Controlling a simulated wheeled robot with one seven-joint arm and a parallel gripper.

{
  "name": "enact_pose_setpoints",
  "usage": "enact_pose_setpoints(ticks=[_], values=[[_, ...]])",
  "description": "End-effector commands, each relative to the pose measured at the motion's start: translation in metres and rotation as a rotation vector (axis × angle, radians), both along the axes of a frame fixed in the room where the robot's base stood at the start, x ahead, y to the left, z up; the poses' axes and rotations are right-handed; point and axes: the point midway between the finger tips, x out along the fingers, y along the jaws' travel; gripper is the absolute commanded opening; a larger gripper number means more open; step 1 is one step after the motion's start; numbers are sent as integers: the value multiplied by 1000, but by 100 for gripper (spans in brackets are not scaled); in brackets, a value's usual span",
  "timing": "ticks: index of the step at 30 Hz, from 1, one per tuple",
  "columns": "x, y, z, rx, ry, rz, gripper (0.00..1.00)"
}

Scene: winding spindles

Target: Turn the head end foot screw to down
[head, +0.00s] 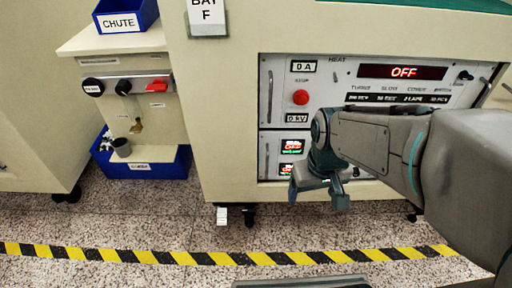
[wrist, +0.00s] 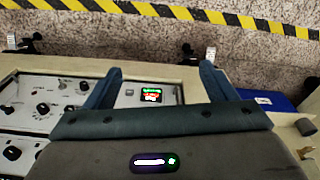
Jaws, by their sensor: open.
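Under the lower left edge of the cream machine cabinet (head: 212,120) hang a white tag-like piece (head: 222,216) and a black foot or caster (head: 249,214); I cannot tell which part is the foot screw or how it is set. In the wrist view a dark foot (wrist: 188,54) and a white piece (wrist: 210,55) show beyond the cabinet edge, and another dark foot (wrist: 30,44) shows at the far left. My gripper (head: 318,197) is open and empty in front of the lower panel, above and right of the left foot. Its two fingers (wrist: 158,75) point towards the cabinet edge.
The control panel (head: 330,78) has a red button (head: 301,97) and an OFF display (head: 403,72). A side stand (head: 90,60) with knobs holds a CHUTE bin (head: 124,14); a blue bin (head: 165,166) is below. Speckled floor with a striped line (head: 190,258) is clear in front.

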Motion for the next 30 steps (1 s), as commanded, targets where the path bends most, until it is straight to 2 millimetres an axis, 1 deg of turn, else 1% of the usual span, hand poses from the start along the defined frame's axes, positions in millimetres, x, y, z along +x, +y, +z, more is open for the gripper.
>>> enact_pose_setpoints(ticks=[2, 6, 8, 12, 15, 20, 24, 26, 30], values=[[20, 5, -3, -14, 0, 115, 78], [60, 14, -21, -54, -17, 371, 78], [77, 19, -30, -75, -25, 484, 78], [112, 34, -56, -131, -41, 755, 78], [133, 47, -79, -176, -49, 956, 78], [160, 70, -119, -258, -58, 1284, 78], [178, 89, -157, -339, -61, 1579, 78], [183, 97, -174, -376, -60, 1708, 78], [190, 115, -216, -465, -54, 2016, 78]])
